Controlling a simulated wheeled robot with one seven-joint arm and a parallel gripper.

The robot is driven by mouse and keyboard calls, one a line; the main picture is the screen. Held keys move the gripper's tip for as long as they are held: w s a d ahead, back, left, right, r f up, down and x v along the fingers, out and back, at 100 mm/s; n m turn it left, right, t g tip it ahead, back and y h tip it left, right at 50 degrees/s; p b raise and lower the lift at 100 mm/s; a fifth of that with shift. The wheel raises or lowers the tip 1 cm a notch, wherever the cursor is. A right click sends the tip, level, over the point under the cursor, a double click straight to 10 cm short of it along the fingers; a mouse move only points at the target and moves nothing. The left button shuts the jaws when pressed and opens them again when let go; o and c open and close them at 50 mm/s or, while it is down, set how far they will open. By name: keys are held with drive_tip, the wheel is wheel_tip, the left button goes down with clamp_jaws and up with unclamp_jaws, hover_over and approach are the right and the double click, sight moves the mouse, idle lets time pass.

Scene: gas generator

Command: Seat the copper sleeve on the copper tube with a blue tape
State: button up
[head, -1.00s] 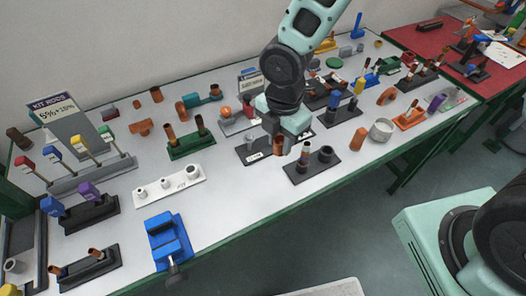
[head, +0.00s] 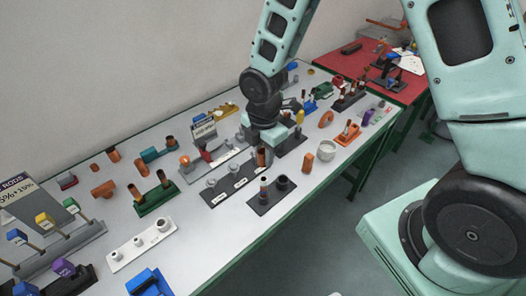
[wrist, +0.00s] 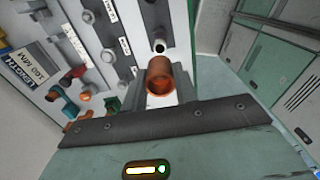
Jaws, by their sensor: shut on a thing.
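My gripper (head: 265,140) is shut on a copper sleeve (head: 262,157), which hangs below the fingers at the right end of a black labelled rack (head: 237,187). I cannot tell whether the sleeve is clear of the rack. A black base (head: 270,203) in front carries a copper-coloured tube (head: 264,188) and a wider dark one. I cannot make out blue tape on any tube; my arm hides part of the table behind.
A green base (head: 157,201) with copper tubes and a white peg rack (head: 142,245) stand to the left. A red table (head: 385,65) is beyond.

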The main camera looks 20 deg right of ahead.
drive_tip(key=b, duration=0.4)
hover_over(263, 179)
drive_tip(key=shift+d+f, duration=0.1)
drive_tip(key=shift+f, duration=2.8)
drive_tip(key=shift+f+b, duration=0.95)
drive_tip(key=shift+f, duration=0.6)
drive_tip(key=o, duration=0.9)
wheel_tip(263, 179, up, 18)
drive_tip(key=shift+f, duration=0.25)
drive_tip(key=s+a+m, duration=0.2)
drive_tip(key=s+m, duration=0.2)
drive_tip(key=s, duration=0.2)
drive_tip(key=s+a+r+m, duration=0.1)
drive_tip(key=s+a+m, duration=0.1)
drive_tip(key=s+m, duration=0.3)
drive_tip(key=s+a+r+m, duration=0.1)
drive_tip(key=s+m, duration=0.3)
drive_tip(key=s, duration=0.5)
drive_tip(key=shift+a+m+y, duration=0.3)
drive_tip(key=shift+a+m, duration=0.1)
drive_tip(key=shift+a, duration=0.25)
